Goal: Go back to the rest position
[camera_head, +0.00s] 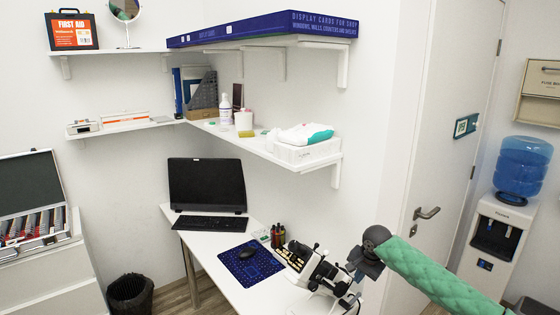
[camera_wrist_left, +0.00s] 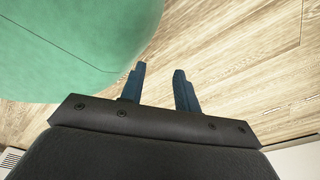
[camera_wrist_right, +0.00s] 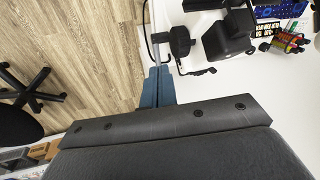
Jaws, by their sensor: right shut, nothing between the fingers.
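My right gripper (camera_head: 354,268) is at the end of the green padded arm coming in from the right in the head view. It hangs by the right end of the white desk, close to the slit-lamp instrument (camera_head: 312,266). In the right wrist view its blue fingers (camera_wrist_right: 158,72) are together with nothing between them. Whether it touches the desk or instrument I cannot tell. My left gripper is outside the head view. In the left wrist view its blue fingers (camera_wrist_left: 158,76) stand apart and empty, with wood floor behind.
The white desk (camera_head: 218,285) holds a monitor (camera_head: 206,185), keyboard (camera_head: 210,224) and blue mouse mat (camera_head: 251,262). Wall shelves hang above it. A black bin (camera_head: 130,293) stands at left, a water dispenser (camera_head: 500,240) at right. A wheeled black chair base (camera_wrist_right: 28,92) shows on the floor.

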